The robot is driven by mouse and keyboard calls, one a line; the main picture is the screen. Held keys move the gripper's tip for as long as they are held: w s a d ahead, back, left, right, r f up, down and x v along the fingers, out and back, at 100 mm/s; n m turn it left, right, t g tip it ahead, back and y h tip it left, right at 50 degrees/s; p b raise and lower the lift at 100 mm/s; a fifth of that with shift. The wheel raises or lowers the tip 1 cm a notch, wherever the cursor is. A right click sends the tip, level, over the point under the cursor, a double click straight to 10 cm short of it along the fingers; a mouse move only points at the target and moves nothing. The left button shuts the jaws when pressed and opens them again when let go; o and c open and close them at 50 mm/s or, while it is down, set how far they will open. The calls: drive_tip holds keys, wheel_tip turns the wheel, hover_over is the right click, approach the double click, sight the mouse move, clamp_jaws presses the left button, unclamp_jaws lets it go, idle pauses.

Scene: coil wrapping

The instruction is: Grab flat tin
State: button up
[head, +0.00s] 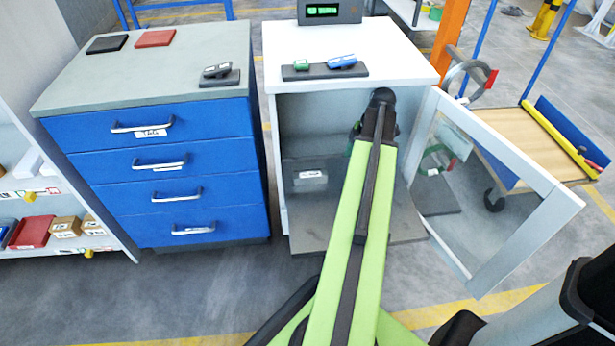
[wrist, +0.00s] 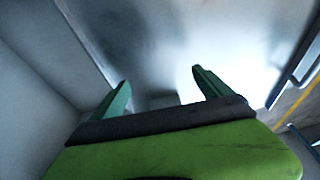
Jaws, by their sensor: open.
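A small flat grey item with a pale label (head: 310,176) lies low inside the open white cabinet (head: 280,170), left of my arm; it may be the flat tin, but I cannot be sure. My arm reaches into the cabinet, and its gripper end is hidden in the head view. In the wrist view my gripper (wrist: 162,88) shows two green fingers spread apart. The space between the fingertips looks empty.
The cabinet's framed glass door (head: 545,195) stands open on the right, close to my arm. A blue drawer unit (head: 190,185) stands left of the cabinet. A dark tray with tools (head: 325,72) lies on the cabinet top. Walls surround my gripper closely.

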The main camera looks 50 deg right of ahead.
sight(311, 170)
drive_tip(key=shift+w+r+t, duration=0.1)
drive_tip(key=shift+w+t, duration=0.2)
drive_tip(key=shift+w, duration=0.4)
drive_tip(key=w+a, duration=0.3)
drive_tip(key=a, duration=0.1)
drive_tip(key=w+a, duration=0.2)
drive_tip(key=a, duration=0.1)
drive_tip(key=shift+w+a, duration=0.1)
drive_tip(key=shift+w, duration=0.25)
drive_tip(key=shift+w+a, duration=0.45)
drive_tip(key=shift+a, duration=0.2)
drive_tip(key=shift+w+a, duration=0.45)
drive_tip(key=shift+a, duration=0.15)
drive_tip(key=b+x, duration=0.3)
drive_tip(key=shift+d, duration=0.1)
drive_tip(key=shift+c, duration=0.3)
drive_tip(key=c, duration=1.6)
drive_tip(key=shift+r, duration=0.1)
